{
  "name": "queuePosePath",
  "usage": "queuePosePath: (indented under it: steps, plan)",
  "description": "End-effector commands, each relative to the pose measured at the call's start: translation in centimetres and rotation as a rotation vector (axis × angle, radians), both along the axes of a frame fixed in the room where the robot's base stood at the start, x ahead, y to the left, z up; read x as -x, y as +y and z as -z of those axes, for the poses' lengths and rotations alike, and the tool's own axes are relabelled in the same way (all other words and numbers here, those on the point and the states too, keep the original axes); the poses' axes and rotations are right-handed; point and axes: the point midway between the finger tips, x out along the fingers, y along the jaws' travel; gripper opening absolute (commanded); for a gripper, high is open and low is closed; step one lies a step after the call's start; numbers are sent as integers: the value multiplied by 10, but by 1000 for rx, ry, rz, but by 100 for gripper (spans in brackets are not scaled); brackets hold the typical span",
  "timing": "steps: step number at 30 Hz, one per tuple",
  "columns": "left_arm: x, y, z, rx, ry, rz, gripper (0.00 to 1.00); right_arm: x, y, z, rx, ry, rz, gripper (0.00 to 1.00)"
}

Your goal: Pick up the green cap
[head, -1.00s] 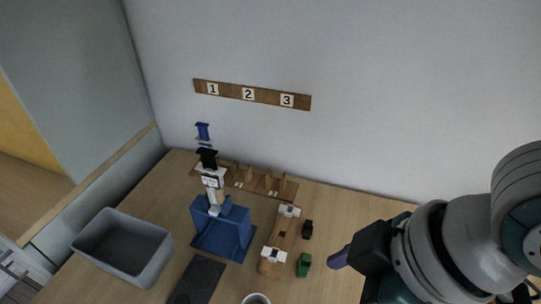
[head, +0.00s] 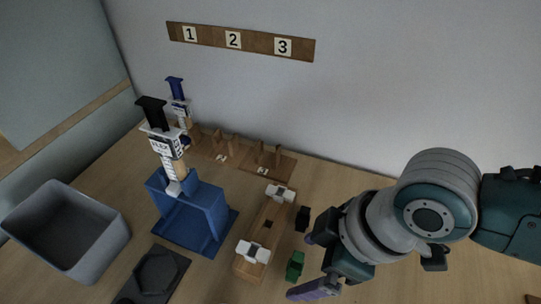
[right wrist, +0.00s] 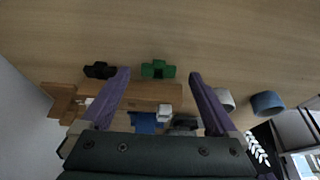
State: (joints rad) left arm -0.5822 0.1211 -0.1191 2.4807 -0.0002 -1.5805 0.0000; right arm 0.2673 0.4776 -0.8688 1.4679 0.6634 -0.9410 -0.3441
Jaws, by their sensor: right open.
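The green cap (head: 295,265) is a small block-like piece lying on the table, just right of the front end of a wooden block. In the right wrist view the green cap (right wrist: 158,69) lies in the gap between my fingertips, crosswise to them. My right gripper (head: 300,267) is open, its purple fingers spread on the far and near sides of the cap. In the right wrist view its fingers (right wrist: 160,74) hold nothing; I cannot tell how high they are above the table. My left gripper is not in view.
A black cap (head: 302,218) lies just beyond the green one. The wooden block (head: 262,232) carries two white pieces. A blue stand (head: 197,212) holds a syringe-like tool. A grey bin (head: 110,250) and a dark tray (head: 178,262) are left.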

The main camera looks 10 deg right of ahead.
Motion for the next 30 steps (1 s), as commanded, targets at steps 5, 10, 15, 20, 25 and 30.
queuePosePath:
  steps: [5,10,15,20,25,30]
  plan:
    - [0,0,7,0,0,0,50,-5,5,15,0,-3,0,95]
    - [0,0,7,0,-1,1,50,-5,5,15,0,-3,0,95]
    - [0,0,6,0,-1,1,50,-4,5,15,0,-3,0,80]
    - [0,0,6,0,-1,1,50,-4,5,15,0,-3,0,62]
    - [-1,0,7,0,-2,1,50,-4,5,15,-1,-3,1,43]
    - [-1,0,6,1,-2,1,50,-4,5,15,-1,-3,1,24]
